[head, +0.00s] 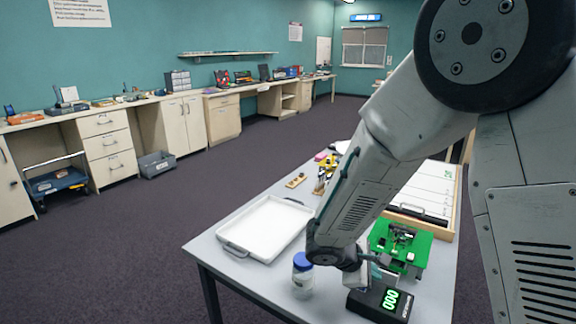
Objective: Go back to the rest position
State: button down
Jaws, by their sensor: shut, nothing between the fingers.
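My gripper (378,268) is at the end of my arm, low over the front part of the grey table (233,225). It is shut and empty. It is between a clear jar with a blue lid (302,262) on its left and a green device (412,246) on its right. A black scale with a green lit display (381,302) is just below it in the picture. I cannot tell whether the fingertips touch anything. My arm hides part of the table behind it.
A white tray (267,228) lies on the table's left side. Behind it are small yellow and black items (327,170). A wooden-framed white board (428,190) lies at the right. Cabinets line the far wall, with open dark floor (130,240) between.

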jog(key=s+d+r+m+y, duration=0.1)
jog(key=s+r+m+y, duration=0.3)
jog(key=s+r, duration=0.6)
jog(key=s+d+r+m+g+y, duration=0.1)
jog(key=s+r+m+y, duration=0.3)
jog(key=s+r+m, duration=0.5)
jog(key=s+d+r, duration=0.1)
jog(key=s+r, duration=0.1)
jog(key=s, duration=0.5)
jog(key=shift+m+y, duration=0.3)
jog(key=shift+a, duration=0.1)
